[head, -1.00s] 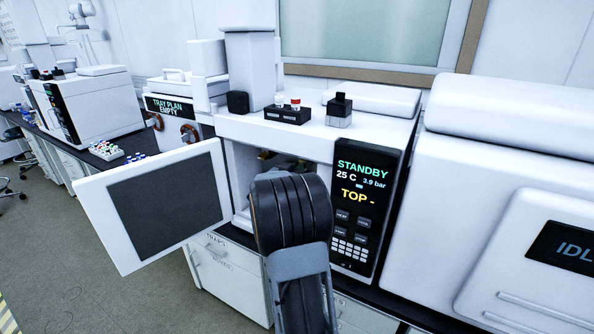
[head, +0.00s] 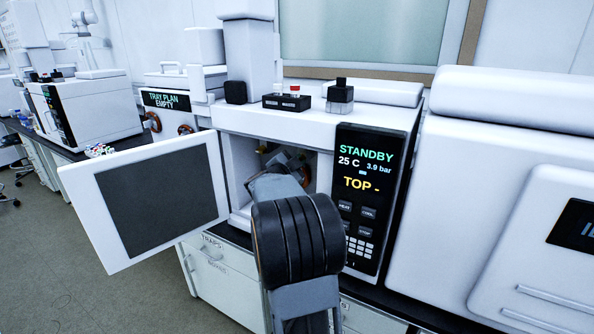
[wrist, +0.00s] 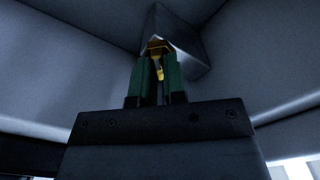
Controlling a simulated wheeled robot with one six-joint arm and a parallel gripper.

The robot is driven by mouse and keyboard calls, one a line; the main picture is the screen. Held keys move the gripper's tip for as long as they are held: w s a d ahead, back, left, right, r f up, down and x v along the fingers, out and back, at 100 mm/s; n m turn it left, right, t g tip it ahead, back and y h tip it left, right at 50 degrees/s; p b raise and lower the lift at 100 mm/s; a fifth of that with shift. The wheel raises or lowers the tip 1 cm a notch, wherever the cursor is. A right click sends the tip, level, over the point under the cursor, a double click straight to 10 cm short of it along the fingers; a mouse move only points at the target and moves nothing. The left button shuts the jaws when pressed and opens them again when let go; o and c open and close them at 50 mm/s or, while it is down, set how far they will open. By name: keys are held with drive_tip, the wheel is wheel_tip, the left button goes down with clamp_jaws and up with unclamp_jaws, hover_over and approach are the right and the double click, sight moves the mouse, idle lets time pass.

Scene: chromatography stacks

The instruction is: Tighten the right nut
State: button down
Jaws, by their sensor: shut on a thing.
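In the wrist view my gripper (wrist: 158,62) has two green fingers, closed on a small brass-yellow nut (wrist: 158,45) at their tips. The nut sits against a grey block (wrist: 181,42) in the corner of the chamber. In the head view my arm reaches into the open oven chamber (head: 238,165) of the middle instrument. My own arm hides most of the chamber's inside there, and the fingers are not clear. I cannot tell from these views whether this is the right nut.
The chamber door (head: 155,195) hangs open at the left. The display panel (head: 362,195) reads STANDBY, 25 C, 3.9 bar and TOP -. A black rack (head: 287,102) with a red-capped vial and a dark-capped bottle (head: 340,97) stand on top. Chamber walls surround my gripper closely.

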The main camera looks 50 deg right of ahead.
drive_tip(key=shift+f+m+b, duration=0.15)
drive_tip(key=shift+m+b, duration=2.95)
drive_tip(key=shift+m, duration=1.2)
drive_tip(key=c, duration=1.2)
unclamp_jaws()
drive_tip(key=v, duration=1.3)
drive_tip(key=shift+s+a, duration=0.1)
drive_tip(key=shift+a, duration=0.3)
